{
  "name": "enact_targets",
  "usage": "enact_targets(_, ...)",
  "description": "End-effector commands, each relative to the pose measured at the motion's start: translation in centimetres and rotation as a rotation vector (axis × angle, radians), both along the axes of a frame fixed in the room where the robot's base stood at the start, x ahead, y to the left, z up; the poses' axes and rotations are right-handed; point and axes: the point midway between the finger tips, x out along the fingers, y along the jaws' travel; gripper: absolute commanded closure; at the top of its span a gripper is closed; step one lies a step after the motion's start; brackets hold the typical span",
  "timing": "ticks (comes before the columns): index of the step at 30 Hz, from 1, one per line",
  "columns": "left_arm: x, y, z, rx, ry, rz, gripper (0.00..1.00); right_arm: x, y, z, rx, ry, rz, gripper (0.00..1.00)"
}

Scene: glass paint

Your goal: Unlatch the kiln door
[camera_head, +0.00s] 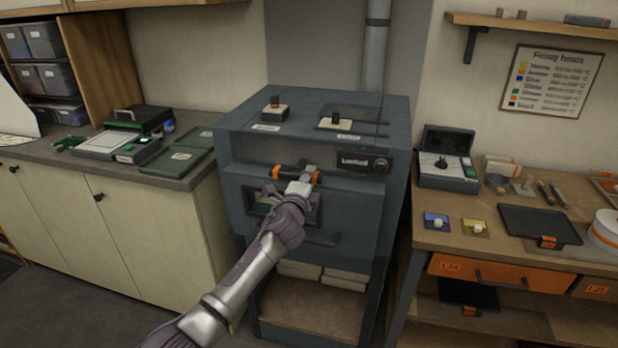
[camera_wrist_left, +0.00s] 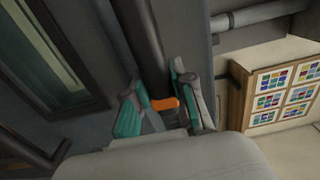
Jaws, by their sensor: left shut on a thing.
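The kiln (camera_head: 398,190) is a dark blue-grey cabinet in the middle of the head view. Its door, with a small window (camera_head: 256,204), looks closed. A dark latch handle with orange bands (camera_head: 284,171) lies across the front above the window. My left gripper (camera_head: 300,178) is at this handle and shut on it. In the left wrist view the teal-padded fingers (camera_wrist_left: 165,105) stand on either side of the dark bar (camera_wrist_left: 143,45), near an orange band (camera_wrist_left: 165,104). The gripper hides part of the handle. My right gripper is not in view.
A cream counter (camera_head: 140,240) stands left and a wooden workbench (camera_head: 450,238) right, both close to the kiln. Floor (camera_head: 70,310) is clear at lower left.

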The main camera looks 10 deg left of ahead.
Motion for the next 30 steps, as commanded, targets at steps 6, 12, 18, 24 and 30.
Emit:
enact_targets(6, -0.01, 0.00, -0.12, 0.015, 0.000, 0.000, 1.00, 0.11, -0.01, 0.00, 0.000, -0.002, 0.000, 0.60)
enact_targets(12, -0.02, 0.02, -0.13, 0.016, 0.000, 0.000, 0.74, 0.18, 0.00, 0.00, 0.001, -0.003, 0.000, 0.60)
enact_targets(18, -0.01, 0.02, -0.12, 0.013, 0.001, 0.000, 0.50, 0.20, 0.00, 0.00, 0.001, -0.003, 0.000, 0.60)
enact_targets(24, -0.01, 0.02, -0.07, 0.011, 0.000, 0.000, 0.50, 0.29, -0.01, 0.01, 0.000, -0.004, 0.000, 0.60)
enact_targets(30, -0.80, 0.15, -0.12, 0.011, 0.000, 0.002, 0.50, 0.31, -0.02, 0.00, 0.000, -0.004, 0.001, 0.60)
